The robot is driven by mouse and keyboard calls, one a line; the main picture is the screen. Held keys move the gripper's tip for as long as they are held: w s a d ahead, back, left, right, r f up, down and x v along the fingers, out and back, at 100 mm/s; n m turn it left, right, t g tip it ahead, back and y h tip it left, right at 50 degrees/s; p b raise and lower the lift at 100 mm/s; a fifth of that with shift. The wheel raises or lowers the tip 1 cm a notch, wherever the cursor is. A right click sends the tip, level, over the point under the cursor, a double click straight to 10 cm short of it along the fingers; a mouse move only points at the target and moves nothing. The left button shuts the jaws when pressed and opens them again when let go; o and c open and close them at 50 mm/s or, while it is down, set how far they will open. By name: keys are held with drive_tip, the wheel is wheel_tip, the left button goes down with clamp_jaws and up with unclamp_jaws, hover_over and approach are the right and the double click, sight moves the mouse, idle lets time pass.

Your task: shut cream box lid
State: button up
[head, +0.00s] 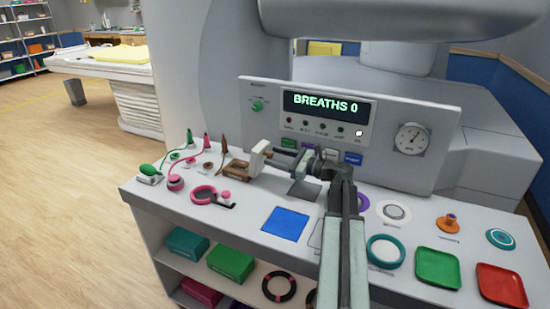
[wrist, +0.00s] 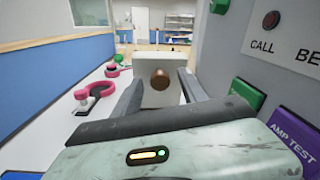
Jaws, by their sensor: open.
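The cream box lid (head: 258,157) stands raised, about upright, at the right side of a brown box body (head: 235,172) on the white bench. In the wrist view the cream lid (wrist: 150,94) faces me, with a round brown knob (wrist: 160,79) near its middle. My gripper (head: 273,155) points left at the lid from its right side. In the wrist view my gripper (wrist: 160,84) is open, one finger on each side of the knob. I cannot tell whether the fingers touch the lid. The inside of the box is hidden behind the lid.
A console (head: 345,130) with buttons and a gauge rises close behind the arm. A blue mat (head: 285,223), teal ring (head: 386,251) and green tray (head: 438,267) lie in front and right.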

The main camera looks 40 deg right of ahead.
clamp_jaws()
idle(1.4)
